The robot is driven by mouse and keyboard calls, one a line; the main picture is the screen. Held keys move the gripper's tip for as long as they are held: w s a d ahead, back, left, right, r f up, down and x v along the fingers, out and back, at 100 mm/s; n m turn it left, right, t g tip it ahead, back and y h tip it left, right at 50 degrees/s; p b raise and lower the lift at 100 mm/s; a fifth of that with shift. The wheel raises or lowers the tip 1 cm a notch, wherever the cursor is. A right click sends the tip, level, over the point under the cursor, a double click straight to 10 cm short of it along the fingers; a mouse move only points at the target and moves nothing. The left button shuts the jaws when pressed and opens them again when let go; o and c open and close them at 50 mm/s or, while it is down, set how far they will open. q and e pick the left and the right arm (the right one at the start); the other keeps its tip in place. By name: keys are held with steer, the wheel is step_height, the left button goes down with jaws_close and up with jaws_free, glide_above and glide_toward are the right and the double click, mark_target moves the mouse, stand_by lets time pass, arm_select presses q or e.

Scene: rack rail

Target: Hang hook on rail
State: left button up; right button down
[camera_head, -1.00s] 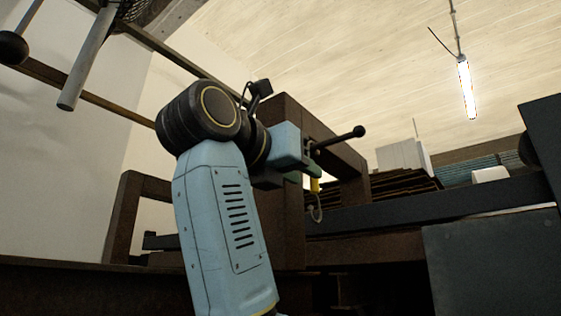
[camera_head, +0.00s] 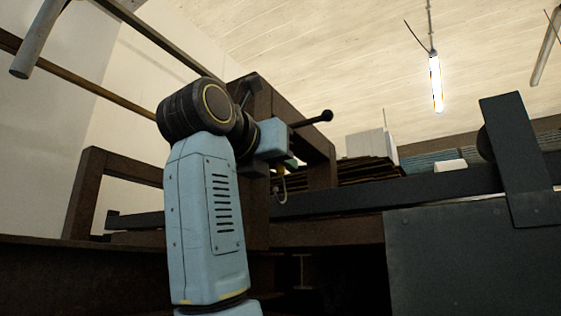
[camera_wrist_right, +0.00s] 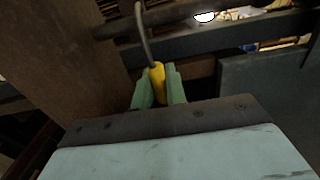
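My right gripper (camera_wrist_right: 160,90), with green fingers, is shut on the yellow grip of a hook (camera_wrist_right: 157,85). The hook's thin grey metal part (camera_wrist_right: 146,36) runs from the grip to the top of the right wrist view, across a dark bar (camera_wrist_right: 185,16). I cannot tell whether they touch. In the head view the right gripper (camera_head: 287,165) is partly hidden by its wrist, with the hook's curved wire (camera_head: 280,189) below it. A long dark rail (camera_head: 420,187) runs behind and to the right. My left gripper is not in view.
A brown upright frame (camera_head: 257,205) stands close beside my right wrist. A dark rod with a ball end (camera_head: 326,116) sticks out near the wrist. A grey panel (camera_head: 460,260) fills the lower right. Stacked brown sheets (camera_head: 350,172) lie behind.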

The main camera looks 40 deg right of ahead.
steer(key=shift+r, duration=0.15)
stand_by(0.4)
steer(key=shift+a+r, duration=0.15)
steer(key=shift+r, duration=0.4)
steer(key=shift+s+a+r, duration=0.1)
steer(key=shift+a+r, duration=0.05)
steer(key=shift+r, duration=0.05)
steer(key=shift+s+a+r, duration=0.15)
steer(key=shift+a+r, duration=0.2)
steer(key=shift+r, duration=0.15)
steer(key=shift+v, duration=3.5)
steer(key=s+d+f+b, duration=0.2)
steer(key=s+b, duration=0.5)
steer(key=s, duration=0.6)
steer(key=shift+f, duration=0.55)
